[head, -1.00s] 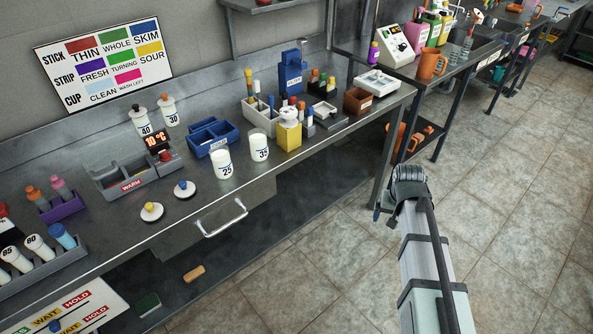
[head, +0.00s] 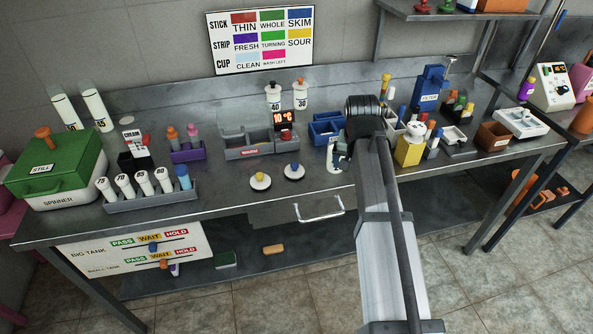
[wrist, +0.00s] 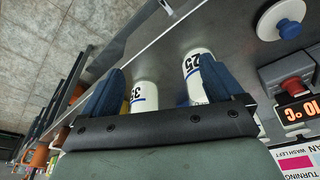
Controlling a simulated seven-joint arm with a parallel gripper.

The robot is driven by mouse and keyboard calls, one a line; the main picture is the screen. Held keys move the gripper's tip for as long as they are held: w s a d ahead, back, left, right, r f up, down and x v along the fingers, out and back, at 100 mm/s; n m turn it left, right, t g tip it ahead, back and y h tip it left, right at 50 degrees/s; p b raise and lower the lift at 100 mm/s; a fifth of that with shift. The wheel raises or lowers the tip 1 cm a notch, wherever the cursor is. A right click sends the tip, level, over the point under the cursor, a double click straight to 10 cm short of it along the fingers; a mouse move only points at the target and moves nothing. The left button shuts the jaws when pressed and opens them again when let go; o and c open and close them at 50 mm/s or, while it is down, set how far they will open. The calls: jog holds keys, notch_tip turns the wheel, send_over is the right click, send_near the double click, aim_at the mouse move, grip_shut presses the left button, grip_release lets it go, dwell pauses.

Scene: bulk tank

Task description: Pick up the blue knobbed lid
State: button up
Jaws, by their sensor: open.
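The blue knobbed lid (head: 294,172) is a white disc with a blue knob, lying flat on the steel bench right of a yellow-knobbed lid (head: 260,181). It also shows at the upper right of the wrist view (wrist: 283,22), outside my fingers. My gripper (wrist: 163,88) is open, its two blue fingers spread and nothing held. White cups marked 35 (wrist: 144,95) and 25 (wrist: 194,75) show beyond and between the fingers. In the head view my gripper (head: 338,156) is above the bench, right of the blue knobbed lid, and partly hidden by my arm.
The grey warm bath (head: 255,148) with a red display stands behind the lids. A rack of white tubes (head: 150,200) is to the left. A yellow block (head: 409,152) and other containers stand right of my arm. Bare bench lies in front of the lids.

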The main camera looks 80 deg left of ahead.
jog(key=n, duration=0.2)
send_near(295, 164)
notch_tip(295, 164, up, 3)
jog(key=d, duration=0.2)
jog(key=shift+y, duration=0.4)
jog(key=x, duration=1.3)
jog(key=shift+s+a+f, duration=0.25)
jog(key=shift+a, duration=0.1)
jog(key=shift+c, duration=0.2)
jog(key=c, duration=1)
